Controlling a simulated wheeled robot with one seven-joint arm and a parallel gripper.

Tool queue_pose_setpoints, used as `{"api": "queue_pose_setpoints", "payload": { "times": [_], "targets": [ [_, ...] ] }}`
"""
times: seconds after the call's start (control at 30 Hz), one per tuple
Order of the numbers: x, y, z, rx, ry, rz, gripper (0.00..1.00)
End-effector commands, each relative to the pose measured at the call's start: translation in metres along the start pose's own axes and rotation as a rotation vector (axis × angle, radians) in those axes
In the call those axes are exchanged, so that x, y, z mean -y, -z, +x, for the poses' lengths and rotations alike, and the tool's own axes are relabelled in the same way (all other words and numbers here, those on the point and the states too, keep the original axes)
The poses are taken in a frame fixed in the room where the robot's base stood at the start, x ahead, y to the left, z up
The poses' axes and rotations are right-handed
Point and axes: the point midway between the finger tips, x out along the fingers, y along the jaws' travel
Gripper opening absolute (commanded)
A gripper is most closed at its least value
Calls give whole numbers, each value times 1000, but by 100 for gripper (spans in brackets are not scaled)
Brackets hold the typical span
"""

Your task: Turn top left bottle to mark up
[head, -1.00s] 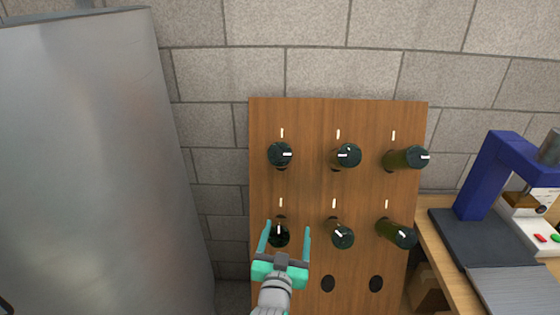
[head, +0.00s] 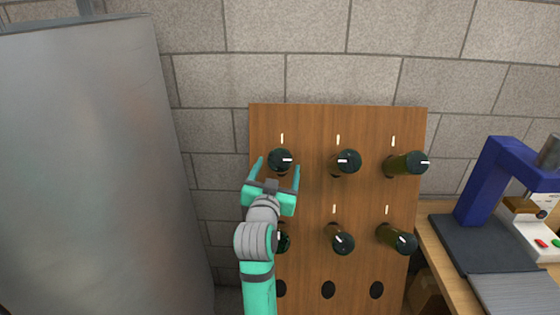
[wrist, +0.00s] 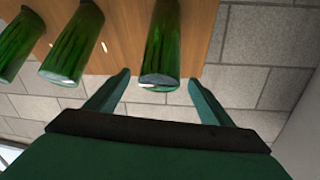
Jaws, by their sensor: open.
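In the wrist view a bottle (wrist: 161,50) stands ahead between the two open fingers (wrist: 155,88), not gripped.
The rack holds several other bottles: top middle (head: 346,162), top right (head: 407,163), bottom middle (head: 342,242) and bottom right (head: 398,239). A grey metal cabinet (head: 95,170) stands left. A bench with a blue machine (head: 490,175) is right.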

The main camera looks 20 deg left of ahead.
Motion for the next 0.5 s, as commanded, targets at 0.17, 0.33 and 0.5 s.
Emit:
{"api": "queue_pose_setpoints", "payload": {
  "times": [0.17, 0.33, 0.5],
  "targets": [
    [0, 0, 29, 1, 0, 0, 75],
    [0, -1, 45, 1, 1, 1, 75],
    [0, 0, 50, 1, 1, 1, 75]
  ]
}}
